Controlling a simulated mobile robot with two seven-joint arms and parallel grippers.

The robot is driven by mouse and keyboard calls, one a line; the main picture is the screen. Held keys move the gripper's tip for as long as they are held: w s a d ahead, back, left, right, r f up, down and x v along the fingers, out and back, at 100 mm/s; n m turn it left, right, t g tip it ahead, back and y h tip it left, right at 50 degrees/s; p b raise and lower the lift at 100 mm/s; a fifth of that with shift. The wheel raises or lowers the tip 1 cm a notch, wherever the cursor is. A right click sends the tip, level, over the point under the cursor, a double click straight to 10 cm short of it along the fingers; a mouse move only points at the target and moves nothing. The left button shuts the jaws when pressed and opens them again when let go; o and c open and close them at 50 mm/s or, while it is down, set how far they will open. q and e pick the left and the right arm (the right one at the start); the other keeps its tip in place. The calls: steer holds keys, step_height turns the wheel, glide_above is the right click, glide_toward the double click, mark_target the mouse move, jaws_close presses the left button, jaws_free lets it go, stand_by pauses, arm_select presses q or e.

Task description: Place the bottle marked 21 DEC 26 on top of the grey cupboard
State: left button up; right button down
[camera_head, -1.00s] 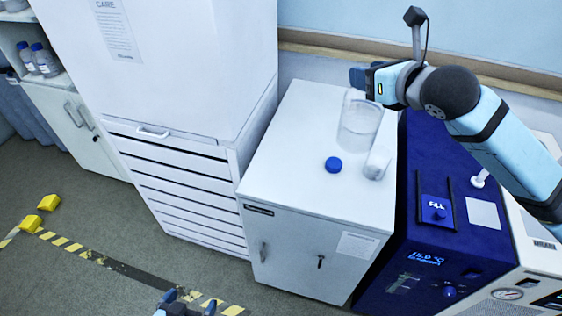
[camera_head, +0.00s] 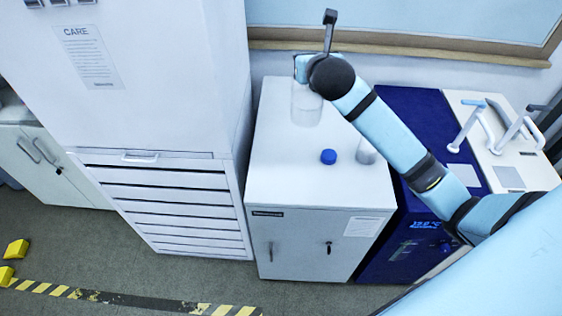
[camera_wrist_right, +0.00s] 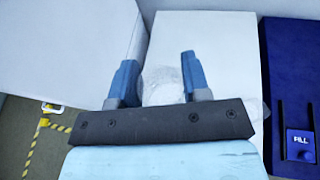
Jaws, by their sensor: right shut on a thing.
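My right gripper (camera_head: 301,70) is over the back of the low grey-white cupboard (camera_head: 285,185), partly hidden by its own wrist in the head view. In the right wrist view its two blue fingers (camera_wrist_right: 158,68) stand on either side of a clear glass vessel (camera_wrist_right: 164,88), and the gripper is shut on it. The vessel also shows in the head view (camera_head: 306,106), upright below the gripper at the cupboard's back left. I can read no date on it. A blue cap (camera_head: 328,157) is on the cupboard top in front of it. My left gripper is out of view.
A small clear container (camera_head: 366,151) is right of the blue cap, partly behind my right arm. A tall white cabinet with drawers (camera_head: 170,195) stands at left, a dark blue machine (camera_head: 408,112) at right. The cupboard top's front is clear.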

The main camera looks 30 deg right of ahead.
steer(key=shift+w+f, duration=0.15)
steer(key=shift+f, duration=0.25)
step_height(320, 180, down, 20)
steer(key=shift+r, duration=0.25)
steer(key=shift+d, duration=0.1)
steer(key=c, duration=0.6)
jaws_free()
steer(key=shift+f, duration=0.2)
steer(key=shift+c, duration=0.2)
steer(key=shift+o, duration=0.3)
steer(key=shift+r, duration=0.15)
